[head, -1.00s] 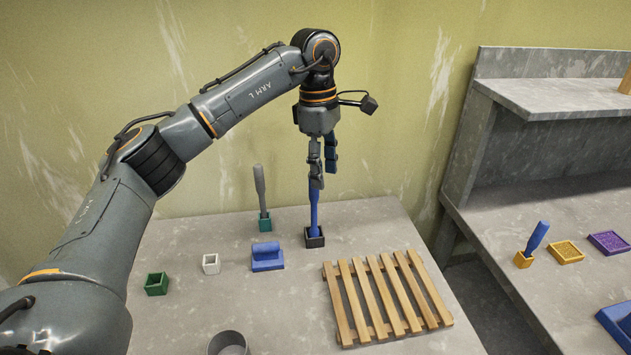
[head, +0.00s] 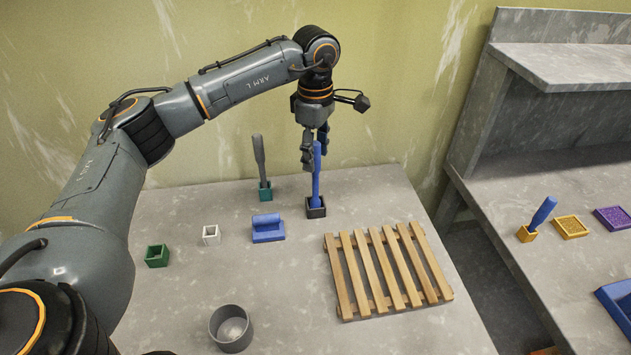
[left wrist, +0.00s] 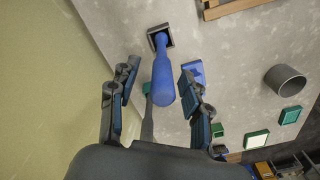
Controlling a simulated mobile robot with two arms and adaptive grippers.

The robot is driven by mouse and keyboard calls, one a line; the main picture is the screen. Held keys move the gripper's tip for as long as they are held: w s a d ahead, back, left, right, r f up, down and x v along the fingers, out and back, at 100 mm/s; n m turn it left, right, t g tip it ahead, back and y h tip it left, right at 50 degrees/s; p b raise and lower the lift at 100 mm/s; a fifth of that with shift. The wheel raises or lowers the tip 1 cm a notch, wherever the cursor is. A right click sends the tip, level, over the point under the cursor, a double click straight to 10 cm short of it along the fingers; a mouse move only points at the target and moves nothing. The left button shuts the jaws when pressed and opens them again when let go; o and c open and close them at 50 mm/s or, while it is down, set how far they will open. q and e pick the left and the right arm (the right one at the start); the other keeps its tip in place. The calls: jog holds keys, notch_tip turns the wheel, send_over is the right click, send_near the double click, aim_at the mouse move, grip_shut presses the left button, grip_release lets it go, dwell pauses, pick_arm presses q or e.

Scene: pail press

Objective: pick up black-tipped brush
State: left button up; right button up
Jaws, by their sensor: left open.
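The brush (head: 316,182) has a blue handle and stands upright in a small black square holder (head: 316,208); its tip is hidden inside. My left gripper (head: 314,150) is open by the upper part of the handle, with its fingers partly behind the handle in the head view. In the left wrist view the blue handle (left wrist: 162,82) shows between the two spread fingers, its end toward the camera, and the black holder (left wrist: 159,37) beyond. No finger visibly grips it. My right gripper is not in view.
A grey-handled brush (head: 259,158) stands in a teal holder (head: 265,191) behind left. A blue block with a handle (head: 268,230), white holder (head: 211,235), green holder (head: 157,256) and grey pot (head: 231,328) stand left. A wooden slatted rack (head: 387,268) lies in front right.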

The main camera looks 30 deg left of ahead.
aim_at(315, 181)
pick_arm(q)
jog(key=f, duration=0.2)
jog(key=f+p, duration=0.1)
jog(key=f, duration=0.1)
jog(key=shift+s+d+f, duration=0.1)
jog(key=shift+d+f, duration=0.05)
jog(key=shift+d, duration=0.05)
grip_shut()
